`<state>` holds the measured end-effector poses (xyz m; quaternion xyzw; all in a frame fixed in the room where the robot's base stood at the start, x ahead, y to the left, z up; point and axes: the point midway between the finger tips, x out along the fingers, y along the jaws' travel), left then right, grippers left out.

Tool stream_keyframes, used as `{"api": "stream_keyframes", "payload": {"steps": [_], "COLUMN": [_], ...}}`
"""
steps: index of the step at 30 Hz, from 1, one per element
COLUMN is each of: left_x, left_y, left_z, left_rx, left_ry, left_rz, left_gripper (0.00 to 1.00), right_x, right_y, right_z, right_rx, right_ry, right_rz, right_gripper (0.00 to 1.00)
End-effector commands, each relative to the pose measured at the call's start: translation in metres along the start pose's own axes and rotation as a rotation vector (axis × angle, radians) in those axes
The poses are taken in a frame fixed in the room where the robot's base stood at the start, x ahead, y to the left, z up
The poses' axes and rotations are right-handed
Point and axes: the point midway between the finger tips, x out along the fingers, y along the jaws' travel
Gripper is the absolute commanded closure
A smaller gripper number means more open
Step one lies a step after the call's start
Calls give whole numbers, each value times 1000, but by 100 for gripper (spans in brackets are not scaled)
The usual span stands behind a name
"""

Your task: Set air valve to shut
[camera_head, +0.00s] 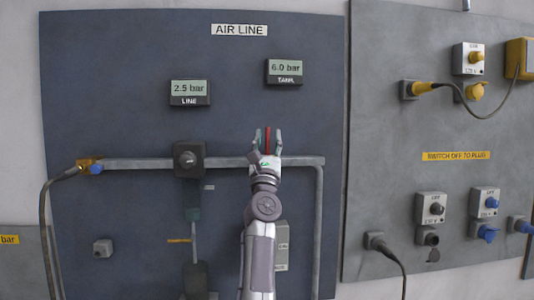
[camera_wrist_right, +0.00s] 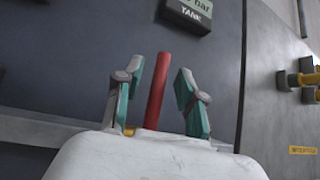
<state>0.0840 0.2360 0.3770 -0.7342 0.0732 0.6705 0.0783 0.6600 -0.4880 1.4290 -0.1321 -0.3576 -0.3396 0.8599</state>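The red valve handle (camera_head: 268,140) stands upright above the horizontal grey pipe (camera_head: 135,164) on the AIR LINE panel, crosswise to the pipe. It also shows in the right wrist view (camera_wrist_right: 157,90). My right gripper (camera_head: 267,137) is at the handle, with one teal-padded finger on each side. In the right wrist view my gripper (camera_wrist_right: 158,88) is open, with gaps between the handle and both fingers. The valve body and the handle's lower end are hidden behind my gripper. My left gripper is not in view.
The LINE display (camera_head: 190,92) reads 2.5 bar and the TANK display (camera_head: 285,71) reads 6.0 bar. A dark regulator with a knob (camera_head: 188,158) sits on the pipe left of my right gripper. A grey panel with sockets and cables (camera_head: 390,140) is at the right.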

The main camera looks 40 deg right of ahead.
Motion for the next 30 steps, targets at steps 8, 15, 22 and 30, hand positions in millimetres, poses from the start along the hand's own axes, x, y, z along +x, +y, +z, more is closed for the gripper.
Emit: {"api": "stream_keyframes", "payload": {"steps": [8,15,22,30], "left_x": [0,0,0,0], "left_y": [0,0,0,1], "left_z": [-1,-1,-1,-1], "left_rx": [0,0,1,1], "left_ry": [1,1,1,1], "left_rz": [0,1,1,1], "left_gripper": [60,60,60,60], "right_x": [-54,-99,-115,-115], "right_y": [1,0,0,0], "right_z": [-2,-2,-1,-1], "right_rx": [1,-2,-2,0], "right_ry": [4,4,2,2], "right_rz": [0,1,0,0], "right_gripper": [61,61,61,61]}}
